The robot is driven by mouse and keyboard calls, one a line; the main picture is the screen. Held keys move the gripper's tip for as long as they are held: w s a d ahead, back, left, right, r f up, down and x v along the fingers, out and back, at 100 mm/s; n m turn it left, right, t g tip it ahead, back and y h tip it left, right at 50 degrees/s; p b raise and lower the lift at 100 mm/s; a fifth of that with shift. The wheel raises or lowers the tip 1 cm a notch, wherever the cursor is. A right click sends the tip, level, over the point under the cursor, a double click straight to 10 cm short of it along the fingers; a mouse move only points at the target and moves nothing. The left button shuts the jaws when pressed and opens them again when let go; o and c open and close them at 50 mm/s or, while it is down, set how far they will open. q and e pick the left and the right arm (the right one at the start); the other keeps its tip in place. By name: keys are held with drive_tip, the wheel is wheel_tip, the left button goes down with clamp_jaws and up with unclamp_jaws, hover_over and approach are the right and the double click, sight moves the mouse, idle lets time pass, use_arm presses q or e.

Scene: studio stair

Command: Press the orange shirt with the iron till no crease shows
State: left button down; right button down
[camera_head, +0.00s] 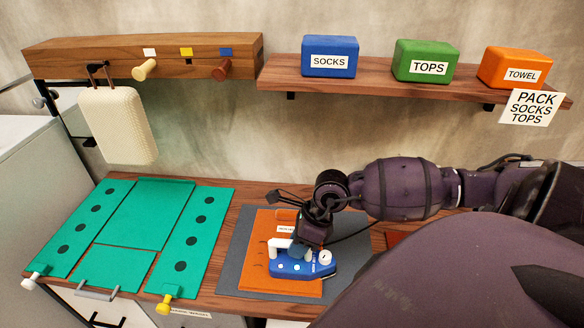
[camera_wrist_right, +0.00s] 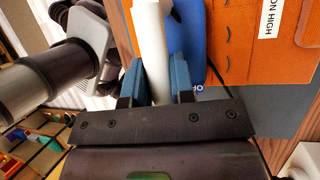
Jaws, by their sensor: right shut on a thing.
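The orange shirt (camera_head: 262,228) lies flat on a grey mat (camera_head: 232,262) on the table. A blue iron (camera_head: 300,268) with a white handle sits over the shirt's lower right part and hides some of it. My right gripper (camera_head: 296,246) is shut on the iron's handle. In the right wrist view, the white handle (camera_wrist_right: 152,50) is between the fingers of my right gripper (camera_wrist_right: 157,82), with the iron's blue body (camera_wrist_right: 187,35) behind it. Several short dark crease marks show on the shirt (camera_wrist_right: 245,55) there. My left gripper does not show in the head view.
A teal panelled mat (camera_head: 130,260) with dark dots fills the table's left. A cream case (camera_head: 118,125) hangs from the pegged wooden rail (camera_head: 110,55). Blue (camera_head: 330,56), green (camera_head: 425,60) and orange (camera_head: 514,68) boxes stand on the shelf. My right arm covers the table's right side.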

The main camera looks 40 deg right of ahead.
sight(278, 240)
drive_tip(key=shift+w+a+f, duration=0.1)
drive_tip(key=shift+w+a, duration=0.2)
drive_tip(key=shift+w+a+b, duration=0.3)
drive_tip(key=shift+w+a, duration=0.1)
drive_tip(key=shift+w, duration=0.1)
drive_tip(key=shift+w+a, duration=0.2)
drive_tip(key=shift+w, duration=0.05)
drive_tip(key=shift+w+a+r+b, duration=0.25)
drive_tip(key=shift+w+a+b, duration=0.15)
drive_tip(key=shift+w+a, duration=0.45)
drive_tip(key=shift+w+a+f+b, duration=0.1)
drive_tip(key=shift+w+a+b, duration=0.35)
drive_tip(key=shift+w+a, duration=0.45)
drive_tip(key=shift+w+a+f+b, duration=0.1)
drive_tip(key=shift+w+a+b, duration=0.4)
drive_tip(key=shift+w, duration=0.55)
drive_tip(key=shift+s+d+p, duration=0.4)
drive_tip(key=shift+s, duration=0.25)
drive_tip(key=shift+s+d+r, duration=0.1)
drive_tip(key=shift+s+d, duration=0.6)
drive_tip(key=shift+s, duration=0.05)
drive_tip(key=shift+s+d+p, duration=0.35)
drive_tip(key=shift+s+p, duration=0.05)
drive_tip(key=shift+s+d, duration=0.15)
drive_tip(key=shift+s, duration=0.05)
